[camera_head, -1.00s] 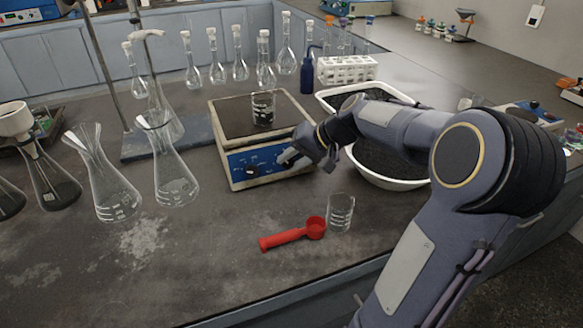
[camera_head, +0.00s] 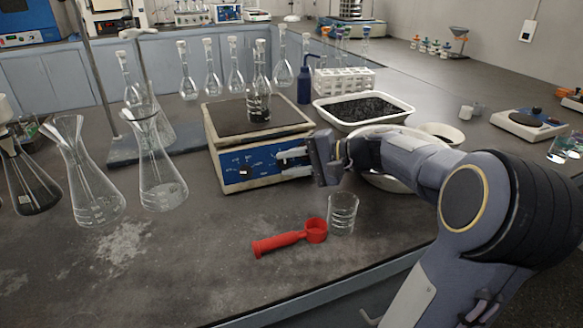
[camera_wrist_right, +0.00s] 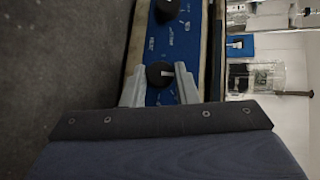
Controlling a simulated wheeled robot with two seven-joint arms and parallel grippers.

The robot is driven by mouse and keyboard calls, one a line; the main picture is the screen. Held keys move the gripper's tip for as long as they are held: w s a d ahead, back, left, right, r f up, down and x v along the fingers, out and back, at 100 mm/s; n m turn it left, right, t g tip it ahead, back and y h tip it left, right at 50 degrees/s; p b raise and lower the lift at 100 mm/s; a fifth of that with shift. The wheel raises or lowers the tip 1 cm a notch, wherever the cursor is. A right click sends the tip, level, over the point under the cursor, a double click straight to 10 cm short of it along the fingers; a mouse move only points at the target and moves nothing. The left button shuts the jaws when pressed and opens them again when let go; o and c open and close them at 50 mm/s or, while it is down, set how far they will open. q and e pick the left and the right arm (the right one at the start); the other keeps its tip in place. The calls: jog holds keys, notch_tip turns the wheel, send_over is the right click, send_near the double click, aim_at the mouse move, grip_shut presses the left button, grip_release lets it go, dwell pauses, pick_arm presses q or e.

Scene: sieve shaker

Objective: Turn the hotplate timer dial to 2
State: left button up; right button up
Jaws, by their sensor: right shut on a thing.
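The hotplate (camera_head: 222,142) stands mid-bench with a blue front panel (camera_head: 233,164). The panel carries two black dials; the left dial (camera_head: 245,172) is bare and also shows at the top of the right wrist view (camera_wrist_right: 167,8). My right gripper (camera_head: 290,159) is at the right part of the panel. In the right wrist view its fingers (camera_wrist_right: 160,86) sit on both sides of the other black dial (camera_wrist_right: 158,72), shut on it. A pale pointer mark shows on this dial. The panel's printed labels are too small to read surely. My left gripper is not in view.
A glass beaker (camera_head: 259,108) with dark contents stands on the hotplate's top. A red scoop (camera_head: 280,243) and an empty beaker (camera_head: 342,214) lie in front. Conical flasks (camera_head: 160,170) stand left. A tray of dark granules (camera_head: 326,113) is behind my right arm.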

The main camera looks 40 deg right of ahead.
dwell(0.4)
jog(key=o, duration=1)
jog(key=p+v, duration=0.1)
jog(key=v, duration=0.6)
jog(key=shift+s+d+r, duration=0.1)
jog(key=shift+s+d, duration=0.05)
jog(key=shift+s, duration=0.2)
